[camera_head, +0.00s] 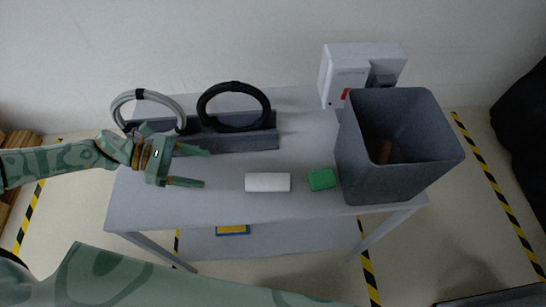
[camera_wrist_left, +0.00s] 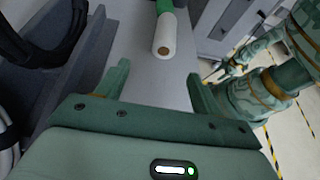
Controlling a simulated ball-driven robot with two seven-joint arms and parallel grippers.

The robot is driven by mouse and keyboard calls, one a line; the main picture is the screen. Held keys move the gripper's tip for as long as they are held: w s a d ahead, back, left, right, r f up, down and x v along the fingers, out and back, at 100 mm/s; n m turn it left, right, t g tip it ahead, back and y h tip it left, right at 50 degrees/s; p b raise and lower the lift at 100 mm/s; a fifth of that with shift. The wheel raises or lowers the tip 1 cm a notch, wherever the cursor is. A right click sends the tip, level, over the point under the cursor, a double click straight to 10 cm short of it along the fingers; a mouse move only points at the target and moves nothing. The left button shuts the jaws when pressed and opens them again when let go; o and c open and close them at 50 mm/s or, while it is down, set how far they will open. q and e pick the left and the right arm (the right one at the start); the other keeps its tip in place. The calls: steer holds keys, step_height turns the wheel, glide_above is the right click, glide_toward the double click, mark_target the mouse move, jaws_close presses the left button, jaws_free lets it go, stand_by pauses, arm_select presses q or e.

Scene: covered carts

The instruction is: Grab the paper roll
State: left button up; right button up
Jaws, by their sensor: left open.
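The white paper roll (camera_head: 268,182) lies on its side on the grey table (camera_head: 225,207), near the middle. It also shows in the left wrist view (camera_wrist_left: 165,38), end-on, beyond the fingertips. My left gripper (camera_head: 205,168) is open and empty, to the left of the roll and apart from it, with its fingers pointing towards it. In the left wrist view its two fingers (camera_wrist_left: 157,78) are spread with bare table between them. My right gripper (camera_wrist_left: 228,70) shows small at the right of the left wrist view, and its jaws are too small to read.
A green block (camera_head: 321,179) lies just right of the roll. A tall grey bin (camera_head: 385,175) with a brown item inside stands further right. Behind are a grey rack (camera_head: 235,141) with a black coil (camera_head: 233,88) and a grey coil (camera_head: 148,95), and a white box (camera_head: 343,80).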

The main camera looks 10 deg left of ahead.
arm_select(q)
steer(key=shift+w+a, duration=0.1)
glide_toward(256, 182)
steer(key=shift+w+a+f, duration=0.25)
steer(key=shift+w+f, duration=0.45)
steer(key=x, duration=0.4)
steer(key=shift+w+d+f, duration=0.2)
steer(key=shift+f, duration=0.05)
steer(key=shift+d+f, duration=0.1)
steer(key=shift+d, duration=0.1)
steer(key=x, duration=0.4)
steer(key=shift+s+d+f, duration=0.25)
steer(key=shift+s+d, duration=0.05)
steer(key=shift+d+f, duration=0.15)
steer(key=shift+d, duration=0.1)
steer(key=c, duration=1.2)
arm_select(e)
steer(key=shift+s+r, duration=0.3)
steer(key=shift+s, duration=0.6)
